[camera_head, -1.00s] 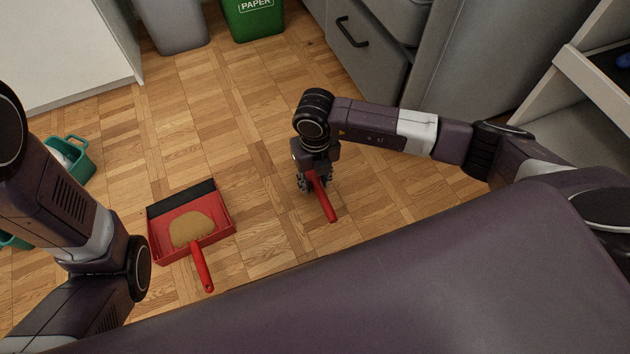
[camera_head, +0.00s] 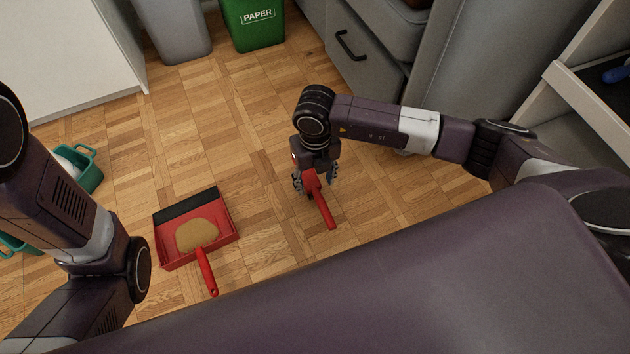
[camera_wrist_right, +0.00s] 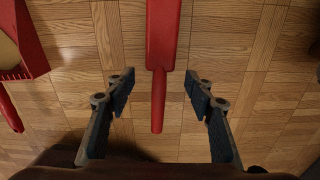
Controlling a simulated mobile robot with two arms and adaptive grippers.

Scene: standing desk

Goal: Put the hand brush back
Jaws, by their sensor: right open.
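The hand brush (camera_head: 322,205) is red and lies below my right gripper, its handle pointing toward my base. In the right wrist view the brush (camera_wrist_right: 162,40) runs between the two fingers, with wood floor visible on both sides of the handle. My right gripper (camera_head: 314,181) is open and straddles the brush; in the wrist view the open fingers (camera_wrist_right: 160,78) stand apart from it on both sides. The bristles are hidden. My left arm shows at the left edge, but its gripper is out of view.
A red dustpan (camera_head: 225,240) holding a tan heap lies on the floor left of the brush. Teal baskets (camera_head: 90,175) are at the far left. A green paper bin (camera_head: 254,38), a grey bin (camera_head: 175,35) and grey drawers (camera_head: 365,70) stand behind. A shelf (camera_head: 590,105) is at right.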

